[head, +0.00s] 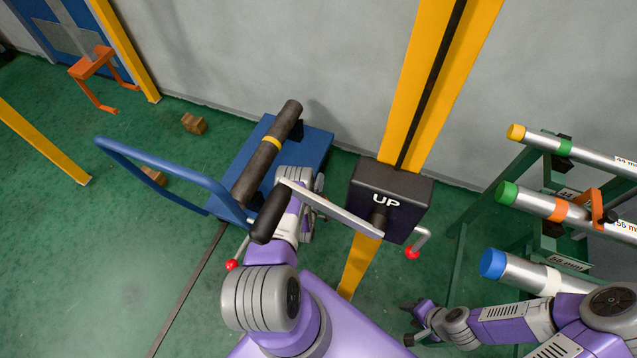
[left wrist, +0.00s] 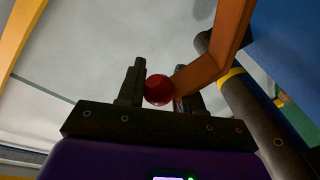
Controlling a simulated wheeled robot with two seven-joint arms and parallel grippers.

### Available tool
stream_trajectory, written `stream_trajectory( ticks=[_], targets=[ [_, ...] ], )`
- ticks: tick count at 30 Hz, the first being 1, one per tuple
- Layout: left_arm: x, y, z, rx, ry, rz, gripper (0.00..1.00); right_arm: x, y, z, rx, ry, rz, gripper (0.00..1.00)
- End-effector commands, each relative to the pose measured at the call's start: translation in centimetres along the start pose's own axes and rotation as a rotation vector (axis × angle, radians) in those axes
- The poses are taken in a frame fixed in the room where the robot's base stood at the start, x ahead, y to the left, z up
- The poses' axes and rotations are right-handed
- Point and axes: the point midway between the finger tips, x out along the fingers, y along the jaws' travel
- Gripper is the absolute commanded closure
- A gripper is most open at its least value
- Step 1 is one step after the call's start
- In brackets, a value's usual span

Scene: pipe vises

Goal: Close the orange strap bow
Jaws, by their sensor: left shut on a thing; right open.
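The orange strap bow (left wrist: 225,55) shows in the left wrist view as a bent flat orange bar with a red ball knob (left wrist: 158,89) at its end. My left gripper (left wrist: 160,86) is shut on this knob, with a dark finger on either side. The bow reaches up beside a dark pipe with a yellow band (left wrist: 260,115). In the head view this pipe (head: 268,152) lies over a blue block (head: 312,150). There, my left arm and a crank hide the held bow and my left fingertips. My right gripper (head: 412,322) is open and empty, low at the right.
A crank with a black handle (head: 270,215) stands over my left arm, by the dark UP box (head: 390,195). A blue rail (head: 165,172) curves on the left. A green rack with several pipes (head: 540,203) stands right.

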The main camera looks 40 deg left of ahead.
Motion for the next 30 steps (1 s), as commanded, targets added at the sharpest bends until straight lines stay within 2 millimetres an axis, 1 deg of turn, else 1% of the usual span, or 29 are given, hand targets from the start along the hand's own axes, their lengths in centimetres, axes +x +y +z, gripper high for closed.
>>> stream_trajectory(
  ticks=[1,2,8,12,18,24,30],
  targets=[
    [0.2,0.4,-1.0,-0.031,-0.001,0.005,1.00,-0.6,-0.2,0.0,0.000,0.000,0.000,0.49],
    [0.3,0.3,-1.4,-0.049,-0.004,0.004,1.00,-0.8,-0.3,0.0,0.000,0.000,0.000,0.49],
    [0.9,-0.9,-5.0,-0.190,-0.021,-0.012,1.00,-1.7,-0.6,0.1,0.000,0.000,0.000,0.49],
    [1.3,-2.1,-7.2,-0.181,-0.019,-0.007,1.00,-1.7,-0.7,0.1,0.000,0.000,0.000,0.49],
    [1.9,-4.0,-9.8,-0.178,-0.017,-0.007,1.00,-1.3,-0.5,0.1,0.000,0.000,0.000,0.49],
    [2.2,-5.4,-11.3,-0.176,-0.021,-0.013,1.00,-0.9,-0.3,0.0,0.000,0.000,0.000,0.49],
    [2.3,-6.2,-11.9,-0.174,-0.024,-0.017,1.00,-0.7,-0.3,0.0,0.000,0.000,0.000,0.49]
  ],
)
